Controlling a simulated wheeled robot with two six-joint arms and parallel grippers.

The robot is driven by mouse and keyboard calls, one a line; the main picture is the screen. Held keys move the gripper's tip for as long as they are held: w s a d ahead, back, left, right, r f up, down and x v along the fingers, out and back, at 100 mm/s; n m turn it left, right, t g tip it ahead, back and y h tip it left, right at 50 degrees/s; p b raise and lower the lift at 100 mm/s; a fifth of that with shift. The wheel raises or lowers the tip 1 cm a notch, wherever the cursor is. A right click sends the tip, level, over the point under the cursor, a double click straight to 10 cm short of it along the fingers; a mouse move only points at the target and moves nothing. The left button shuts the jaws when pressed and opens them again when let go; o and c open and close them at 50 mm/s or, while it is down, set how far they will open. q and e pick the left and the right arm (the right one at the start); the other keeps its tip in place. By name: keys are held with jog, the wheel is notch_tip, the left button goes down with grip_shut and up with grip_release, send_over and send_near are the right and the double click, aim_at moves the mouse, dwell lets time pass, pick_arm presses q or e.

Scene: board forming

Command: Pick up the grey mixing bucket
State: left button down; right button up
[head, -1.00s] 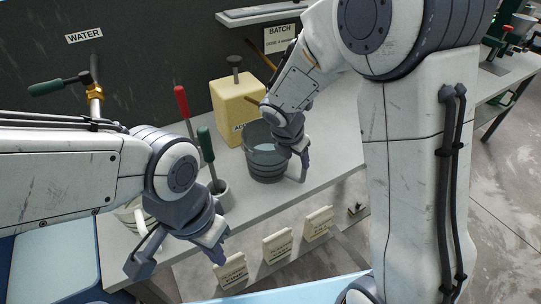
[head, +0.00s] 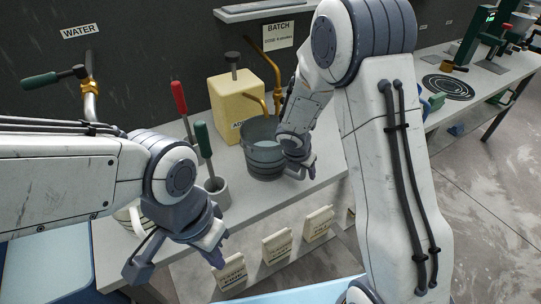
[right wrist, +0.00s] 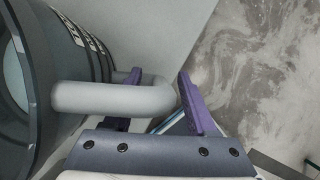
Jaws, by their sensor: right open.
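The grey mixing bucket (head: 264,158) stands upright on the worktop, left of my right gripper (head: 303,170) in the head view. In the right wrist view the bucket wall (right wrist: 75,60) fills the left side, and its light grey loop handle (right wrist: 110,98) reaches out to the right. My right gripper (right wrist: 165,105) is open at the handle. One purple finger appears inside the loop and the other just outside its curved end. My left gripper (head: 177,262) is open and empty in front of the worktop's left part, away from the bucket.
A yellow container (head: 236,104) stands behind the bucket. A grey cup (head: 217,190) with red- and green-handled tools stands to its left. A brass spout (head: 272,75) rises behind it. Labelled bags (head: 277,246) sit on a lower shelf. The worktop's front edge (head: 250,207) is close.

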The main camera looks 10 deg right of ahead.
grip_shut()
dwell(1.3)
jog(key=shift+r, duration=0.15)
